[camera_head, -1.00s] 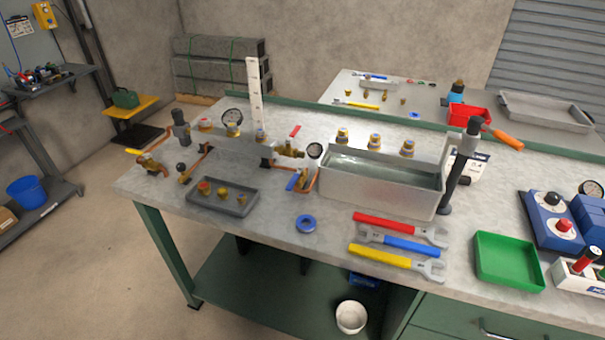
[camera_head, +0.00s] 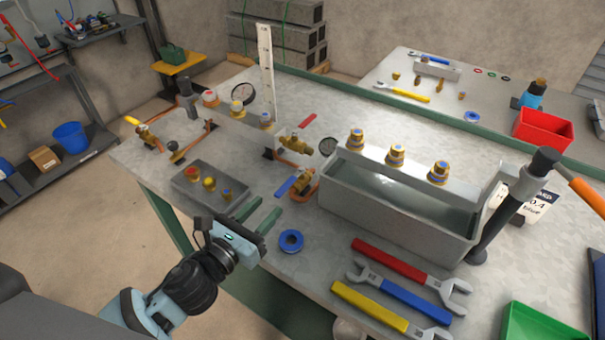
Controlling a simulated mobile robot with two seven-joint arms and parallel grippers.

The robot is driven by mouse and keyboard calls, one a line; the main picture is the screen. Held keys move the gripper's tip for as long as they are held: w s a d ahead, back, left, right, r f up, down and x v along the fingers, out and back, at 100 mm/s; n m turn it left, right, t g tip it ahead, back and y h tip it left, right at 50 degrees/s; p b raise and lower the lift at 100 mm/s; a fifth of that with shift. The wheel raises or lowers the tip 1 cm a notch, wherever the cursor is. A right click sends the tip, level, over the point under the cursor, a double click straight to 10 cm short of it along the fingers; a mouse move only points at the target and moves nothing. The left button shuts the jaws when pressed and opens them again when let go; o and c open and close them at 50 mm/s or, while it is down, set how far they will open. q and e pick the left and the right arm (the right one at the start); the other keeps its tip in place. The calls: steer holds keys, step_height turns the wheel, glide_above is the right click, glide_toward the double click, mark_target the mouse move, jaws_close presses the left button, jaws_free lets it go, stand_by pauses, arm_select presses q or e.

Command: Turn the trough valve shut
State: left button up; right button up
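The water-filled metal trough (camera_head: 395,218) stands on the bench right of centre. At its left end are a brass valve with a blue lever (camera_head: 285,186) and, behind it, a brass valve with a red lever (camera_head: 307,121). I cannot tell for certain which is the trough valve. A third valve with a yellow lever (camera_head: 132,121) is at the far left of the pipework. My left gripper (camera_head: 258,214) is open and empty, its fingers apart, in front of the blue lever and to its left. It appears above the bench's front edge, touching nothing visible. My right gripper is out of view.
A grey tray (camera_head: 222,207) with brass fittings lies beyond the gripper. A blue tape roll (camera_head: 291,241) is right of it. Red (camera_head: 390,254), blue (camera_head: 412,303) and yellow (camera_head: 370,305) wrenches lie before the trough. A black post (camera_head: 507,215) stands at its right end.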

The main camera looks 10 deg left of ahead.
mark_target(295, 177)
arm_select(q)
steer(key=shift+w+d+r+m, duration=0.1)
steer(key=shift+w+d+m, duration=0.05)
steer(key=shift+w+m, duration=0.2)
steer(key=shift+s+r, duration=0.15)
steer(key=shift+w+r, duration=0.1)
steer(key=shift+w, duration=0.15)
steer(key=x, duration=0.7)
steer(key=shift+w+d+p, duration=0.1)
steer(key=shift+p, duration=0.2)
steer(key=shift+c, duration=0.5)
jaws_close()
